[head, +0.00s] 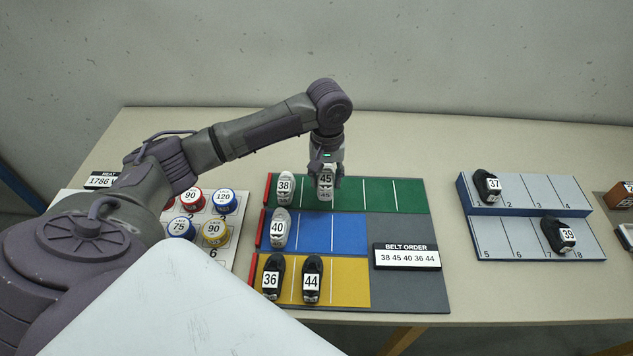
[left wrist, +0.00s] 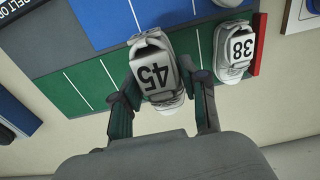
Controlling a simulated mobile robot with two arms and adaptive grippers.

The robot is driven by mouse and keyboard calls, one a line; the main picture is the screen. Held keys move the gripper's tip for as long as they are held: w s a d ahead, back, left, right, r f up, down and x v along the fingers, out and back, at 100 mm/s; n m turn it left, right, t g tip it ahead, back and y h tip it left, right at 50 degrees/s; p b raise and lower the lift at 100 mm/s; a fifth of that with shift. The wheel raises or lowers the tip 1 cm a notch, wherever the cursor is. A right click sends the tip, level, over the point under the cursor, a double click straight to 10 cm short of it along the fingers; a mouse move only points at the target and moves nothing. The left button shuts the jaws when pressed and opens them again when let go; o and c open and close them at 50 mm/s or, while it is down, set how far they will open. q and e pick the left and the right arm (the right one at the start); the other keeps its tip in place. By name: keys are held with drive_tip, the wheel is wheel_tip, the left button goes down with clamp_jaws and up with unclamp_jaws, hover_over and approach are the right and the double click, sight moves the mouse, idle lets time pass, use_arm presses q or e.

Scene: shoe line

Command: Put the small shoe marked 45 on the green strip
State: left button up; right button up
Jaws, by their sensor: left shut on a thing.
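The small shoe marked 45 (head: 325,183) is white-grey and sits over the green strip (head: 380,192), in the second slot from the left. My left gripper (head: 326,172) is shut on it from above. The left wrist view shows shoe 45 (left wrist: 155,72) between the two fingers (left wrist: 160,100). I cannot tell whether its sole touches the strip. The white-grey shoe 38 (head: 285,187) stands beside it in the first slot, apart from it, near the red end bar. My right gripper is not in view.
Shoe 40 (head: 280,229) stands on the blue strip (head: 345,233). Black shoes 36 (head: 271,278) and 44 (head: 312,281) stand on the yellow strip (head: 350,285). The belt order sign (head: 407,257) is at right. A blue rack (head: 530,211) holds shoes 37 and 39. Lace tins (head: 215,232) stand left.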

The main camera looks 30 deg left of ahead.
use_arm(q)
drive_tip(key=a+f, duration=0.1)
drive_tip(key=w+a+f, duration=0.1)
drive_tip(key=a, duration=0.1)
drive_tip(key=shift+w+a, duration=0.1)
drive_tip(key=shift+w, duration=0.05)
drive_tip(key=shift+f, duration=0.3)
drive_tip(key=shift+f+p, duration=0.45)
drive_tip(key=shift+f, duration=1.3)
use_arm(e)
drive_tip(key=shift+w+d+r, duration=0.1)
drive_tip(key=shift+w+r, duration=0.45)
use_arm(q)
drive_tip(key=o, duration=1.1)
drive_tip(key=shift+f, duration=0.15)
drive_tip(key=shift+o, duration=0.2)
wheel_tip(320, 180, up, 12)
drive_tip(key=shift+r+b, duration=0.2)
drive_tip(key=shift+b, duration=0.5)
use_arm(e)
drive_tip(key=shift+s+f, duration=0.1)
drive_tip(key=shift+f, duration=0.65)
